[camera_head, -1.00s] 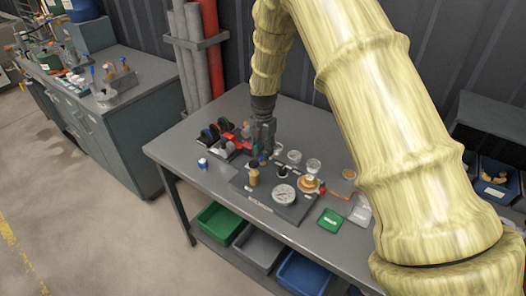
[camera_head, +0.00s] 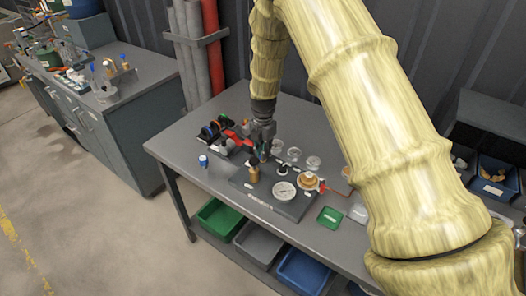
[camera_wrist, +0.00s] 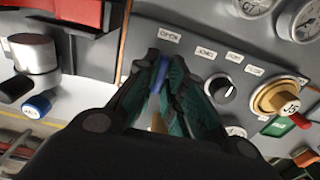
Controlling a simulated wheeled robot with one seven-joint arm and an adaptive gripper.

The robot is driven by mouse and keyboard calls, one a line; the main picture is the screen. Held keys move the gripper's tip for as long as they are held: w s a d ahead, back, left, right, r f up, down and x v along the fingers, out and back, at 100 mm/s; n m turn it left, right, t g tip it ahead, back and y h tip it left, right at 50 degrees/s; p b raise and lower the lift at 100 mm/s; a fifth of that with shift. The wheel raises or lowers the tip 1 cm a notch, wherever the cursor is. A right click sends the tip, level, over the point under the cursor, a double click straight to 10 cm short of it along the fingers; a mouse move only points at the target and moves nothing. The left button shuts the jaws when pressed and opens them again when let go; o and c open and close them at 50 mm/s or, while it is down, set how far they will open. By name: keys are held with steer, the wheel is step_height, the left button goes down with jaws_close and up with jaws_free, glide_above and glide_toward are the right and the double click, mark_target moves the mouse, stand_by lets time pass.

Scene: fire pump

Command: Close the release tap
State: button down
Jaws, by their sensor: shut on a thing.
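My gripper (camera_head: 262,145) is over the grey pump panel (camera_head: 288,212) on the bench. In the wrist view, my gripper's fingertips (camera_wrist: 160,68) are close together around a narrow blue piece (camera_wrist: 155,79), which looks like a tap handle. A brass-coloured part (camera_wrist: 157,124) shows between the fingers below it. The brass tap body (camera_head: 253,174) stands upright on the panel just below my gripper in the head view. The fingers hide most of the handle, so its exact angle cannot be told.
A black knob (camera_wrist: 220,88) and a brass fitting with a red handle (camera_wrist: 282,97) stand right of my fingers. Round gauges (camera_head: 284,191) are close by. A blue-capped item (camera_head: 203,161) stands left of the panel. The bench front left is clear.

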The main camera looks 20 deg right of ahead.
steer(key=shift+m, duration=0.3)
steer(key=m+b, duration=0.1)
steer(key=m, duration=0.2)
steer(key=m+b, duration=0.1)
steer(key=m, duration=0.4)
steer(key=shift+m+b, duration=0.35)
steer(key=shift+m, duration=0.05)
steer(key=m, duration=0.4)
steer(key=shift+m+b, duration=0.3)
steer(key=shift+b, duration=0.05)
steer(key=shift+m, duration=1.9)
steer(key=shift+w+r, duration=0.1)
steer(key=c, duration=1.5)
jaws_free()
step_height(320, 180, up, 12)
